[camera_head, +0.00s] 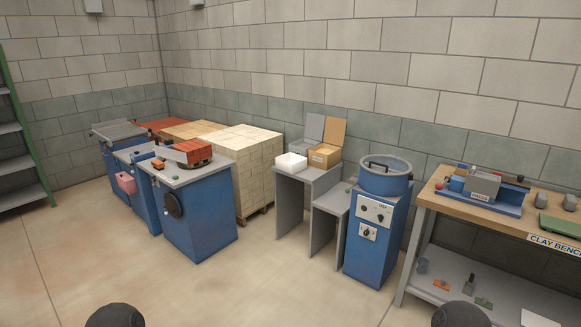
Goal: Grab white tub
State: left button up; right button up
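A white tub (290,163), box-shaped and small in this view, stands on the left part of a grey stand (309,180) near the back wall. It is just left of a tan box (325,156) with a raised lid. Whether the tub holds anything is too small to tell. Neither of my grippers is in view. Only two dark rounded parts, which look like parts of my arms, show at the bottom edge, far from the tub.
A blue machine with a round basin (386,178) stands right of the grey stand. Further right is a wooden clay bench (462,207). Blue cabinets (203,210) and pallets of bricks (245,165) stand left. The floor (240,285) in front is clear.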

aim_at(290, 162)
jog(key=i+u, duration=0.15)
jog(key=i, duration=3.4)
